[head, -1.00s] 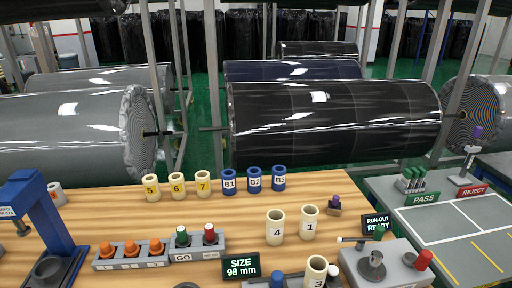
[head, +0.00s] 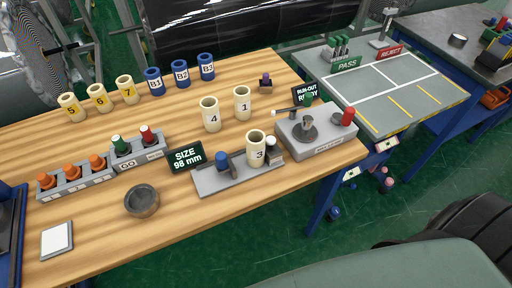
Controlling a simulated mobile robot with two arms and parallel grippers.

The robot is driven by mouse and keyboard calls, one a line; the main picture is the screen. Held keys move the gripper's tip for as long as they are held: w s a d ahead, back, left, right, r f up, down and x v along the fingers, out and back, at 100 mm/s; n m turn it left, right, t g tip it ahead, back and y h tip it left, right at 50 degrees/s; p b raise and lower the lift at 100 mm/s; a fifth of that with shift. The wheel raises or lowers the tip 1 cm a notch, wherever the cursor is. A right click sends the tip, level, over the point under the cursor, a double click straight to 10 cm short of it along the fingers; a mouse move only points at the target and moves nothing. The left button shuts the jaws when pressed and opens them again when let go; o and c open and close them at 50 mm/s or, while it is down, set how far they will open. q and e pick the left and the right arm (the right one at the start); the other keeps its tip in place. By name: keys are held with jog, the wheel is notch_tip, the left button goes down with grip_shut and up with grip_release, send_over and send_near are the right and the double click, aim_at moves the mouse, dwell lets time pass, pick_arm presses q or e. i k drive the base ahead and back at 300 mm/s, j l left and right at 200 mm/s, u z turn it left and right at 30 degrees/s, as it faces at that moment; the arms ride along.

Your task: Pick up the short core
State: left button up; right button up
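Three cream cores stand upright on the wooden bench in the head view: core 4 (head: 210,115), core 1 (head: 242,104) and core 3 (head: 256,149). Core 3 stands on a grey fixture (head: 215,182) with a blue knob. Behind to the left is a row of smaller cores: yellow-labelled 5 (head: 71,107), 6 (head: 99,98) and 7 (head: 127,89), then blue B1 (head: 154,81), B2 (head: 181,74) and B3 (head: 206,67). No core is marked as short, and I cannot tell which one is. Neither gripper is in view.
A SIZE 98 mm sign (head: 186,158), a GO gauge block (head: 138,154), orange plugs (head: 72,177) and a dark bowl (head: 142,201) share the bench. A run-out device (head: 316,133) stands at its right end. Beyond is a PASS/REJECT table (head: 395,85).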

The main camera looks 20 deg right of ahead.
aim_at(255, 139)
jog(key=l+u, duration=0.15)
jog(key=l, duration=0.35)
jog(key=l+u, duration=0.1)
jog(key=l, duration=0.45)
jog(key=l+u, duration=0.15)
jog(key=l, duration=0.35)
jog(key=l+u, duration=0.15)
jog(key=l, duration=0.4)
jog(key=l+u, duration=0.1)
jog(key=l, duration=0.4)
jog(key=k+l+u, duration=0.15)
jog(key=l, duration=0.35)
jog(key=k+l+u, duration=0.15)
jog(key=l, duration=0.35)
jog(key=k+l+u, duration=0.1)
jog(key=l, duration=0.4)
